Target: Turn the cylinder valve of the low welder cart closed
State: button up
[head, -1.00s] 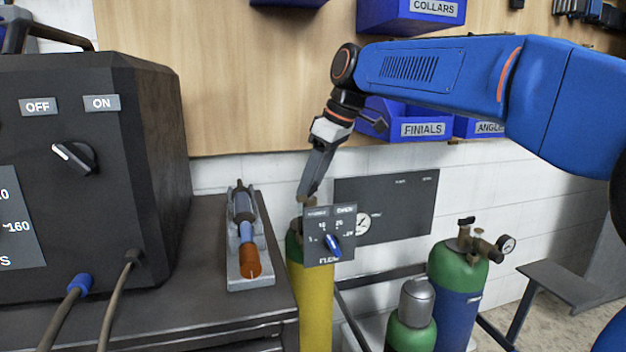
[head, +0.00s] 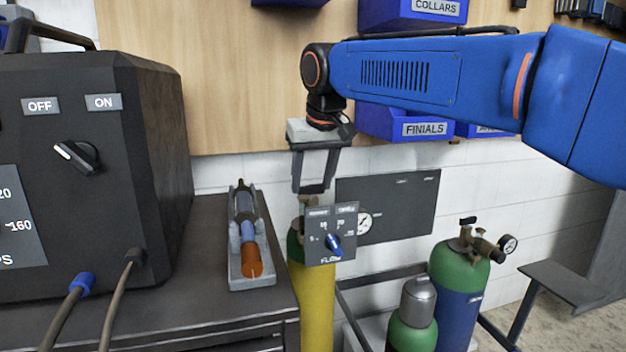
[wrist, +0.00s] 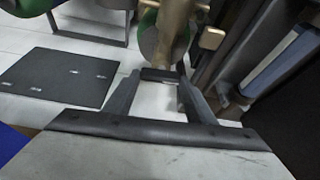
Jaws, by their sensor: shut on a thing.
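A yellow cylinder (head: 317,305) with a green shoulder stands beside the dark cart top, in the middle of the head view. Its brass valve (head: 305,208) is partly hidden behind a grey flow panel (head: 331,250) with a blue knob. My gripper (head: 312,188) points down over this valve. Its two fingers are shut on the dark valve handle at the top. In the wrist view the fingertips (wrist: 160,76) meet at the dark handle, just below the brass valve body (wrist: 175,30). The handle itself is mostly hidden by the fingers.
A black welder box (head: 90,180) with a knob and a torch in a grey holder (head: 247,265) sit left. A green and blue cylinder (head: 458,285) with a gauge and a smaller green one (head: 412,325) stand right. Blue bins (head: 400,118) hang close behind my arm.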

jog(key=shift+m, duration=0.5)
jog(key=o, duration=1)
jog(key=shift+o, duration=0.2)
jog(key=v, duration=1.7)
jog(key=shift+a+r, duration=0.25)
